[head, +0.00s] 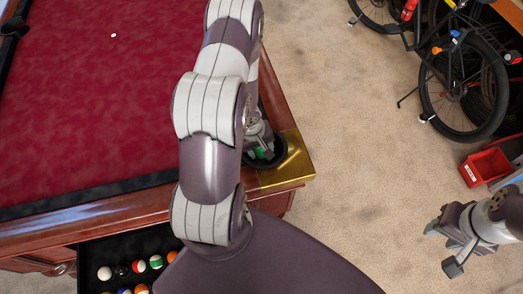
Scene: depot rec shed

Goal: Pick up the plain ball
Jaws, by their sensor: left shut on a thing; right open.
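My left gripper (261,145) is low in the table's corner pocket (281,155), largely hidden behind my own arm. It is shut on a green ball (262,153), of which only a small part shows. I cannot tell whether that ball is plain or striped. My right gripper (447,247) is open and empty over the carpet at the lower right.
The red-topped pool table (85,110) fills the left, with a small white object (113,35) on its cloth. An open drawer (90,258) below holds several balls. A bicycle (462,88) and a red bin (486,167) stand right. Carpet between is clear.

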